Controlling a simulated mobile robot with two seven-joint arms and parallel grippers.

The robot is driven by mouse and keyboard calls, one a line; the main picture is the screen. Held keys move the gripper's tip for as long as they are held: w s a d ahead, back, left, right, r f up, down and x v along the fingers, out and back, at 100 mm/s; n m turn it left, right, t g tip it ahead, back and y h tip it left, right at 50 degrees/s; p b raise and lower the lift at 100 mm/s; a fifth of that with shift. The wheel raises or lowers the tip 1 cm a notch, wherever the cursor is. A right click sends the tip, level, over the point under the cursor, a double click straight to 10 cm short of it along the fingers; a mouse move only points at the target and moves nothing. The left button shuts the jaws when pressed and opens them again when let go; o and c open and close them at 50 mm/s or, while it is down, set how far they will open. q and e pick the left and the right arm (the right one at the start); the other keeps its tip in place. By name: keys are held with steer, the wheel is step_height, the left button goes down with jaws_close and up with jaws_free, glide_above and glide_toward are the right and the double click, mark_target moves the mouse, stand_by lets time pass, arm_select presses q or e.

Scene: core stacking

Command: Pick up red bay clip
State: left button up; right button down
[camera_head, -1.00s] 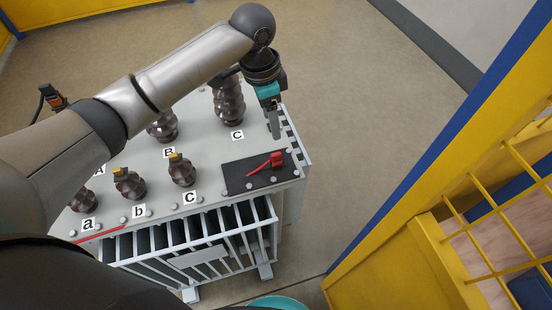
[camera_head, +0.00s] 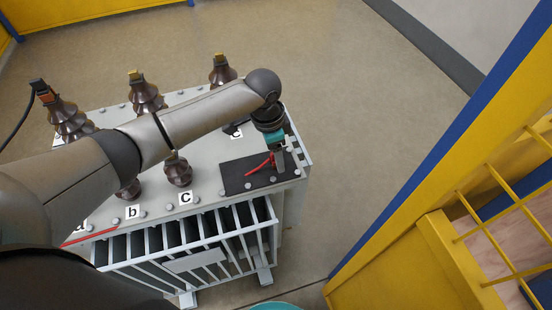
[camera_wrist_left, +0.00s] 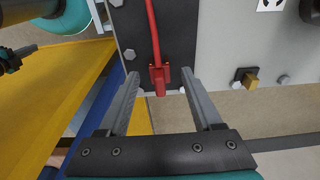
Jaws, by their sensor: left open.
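The red bay clip (camera_head: 268,162) lies on the black mat (camera_head: 235,177) at the right end of the grey transformer top. In the left wrist view the red clip (camera_wrist_left: 159,78) has a block-like end and a long red arm running up the picture. My left gripper (camera_head: 280,158) is over the clip's right end in the head view. In the left wrist view its two fingers (camera_wrist_left: 163,95) are open, one on each side of the clip's block end, with gaps on both sides. A dark and teal part at the left edge there looks like my right gripper (camera_wrist_left: 10,60); its jaws are unclear.
Brown insulators, such as the one behind label c (camera_head: 178,170), stand on the transformer top (camera_head: 210,150). My left arm passes over them and hides several. Bolts line the edge. A yellow cage (camera_head: 440,240) stands to the right, with bare floor (camera_head: 370,150) between.

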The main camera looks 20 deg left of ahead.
arm_select(q)
jaws_close()
stand_by(0.5)
